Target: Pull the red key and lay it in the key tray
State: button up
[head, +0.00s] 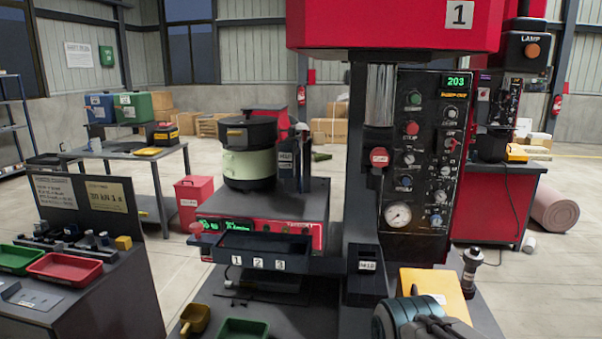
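I cannot surely pick out the red key. Small red parts show on the black control panel (418,225): a red round button (411,128) and a small red piece (451,145) at the panel's right side. A red labelled piece (379,157) sits at the panel's left edge, below the steel column. No tray is readably marked as the key tray. A dark shallow tray (262,262) with labels 1, 2, 3 is fixed to the front of the feeder. My gripper is out of view; part of my arm (412,318) shows at the bottom right.
A pale green bowl feeder (249,167) stands on the red-fronted base. A yellow box (437,288) and dark upright cylinder (470,265) stand at right. Red (65,268) and green (14,259) trays lie on the left bench. A green tray (243,329) is at the front.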

aim_at(453, 144)
jog(key=k, duration=0.5)
jog(key=u, duration=1.2)
jog(key=i, duration=0.85)
jog(key=z, duration=2.4)
